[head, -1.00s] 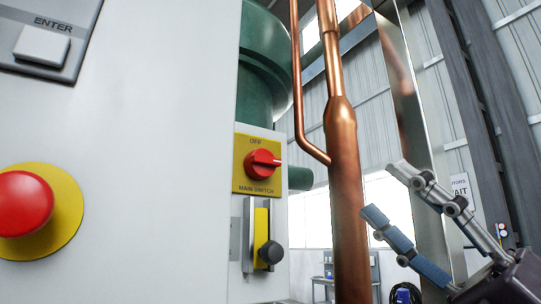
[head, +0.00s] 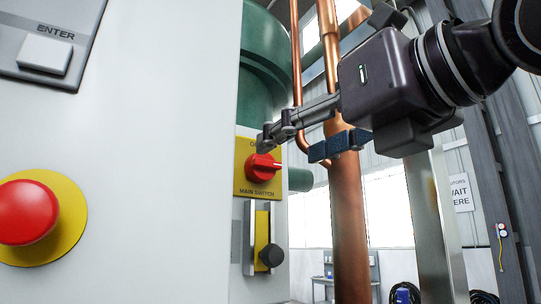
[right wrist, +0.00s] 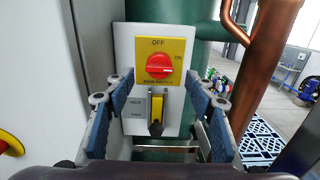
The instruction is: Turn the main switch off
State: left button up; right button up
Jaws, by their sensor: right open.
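The main switch (head: 263,169) is a red rotary knob on a yellow plate, on a pale panel box. In the right wrist view the main switch (right wrist: 159,66) shows OFF above it and ON to its right. Its white mark points right, towards ON. My right gripper (head: 291,147) reaches in from the right, its fingertips just above and right of the knob in the head view, partly covering the OFF label. In the right wrist view the open fingers (right wrist: 160,88) stand either side of the plate's lower part, with nothing between them. My left gripper is not in view.
A copper pipe (head: 348,225) stands right of the panel, close to my right gripper. A yellow slide with a black knob (head: 271,255) sits below the switch. A red push button (head: 27,212) and an ENTER key (head: 45,55) are on the large cabinet at left.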

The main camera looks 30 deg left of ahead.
aim_at(269, 160)
jog(key=p+x, duration=0.3)
jog(key=x, duration=0.4)
jog(key=shift+f, duration=0.1)
jog(key=c, duration=1.1)
jog(key=shift+c, duration=0.2)
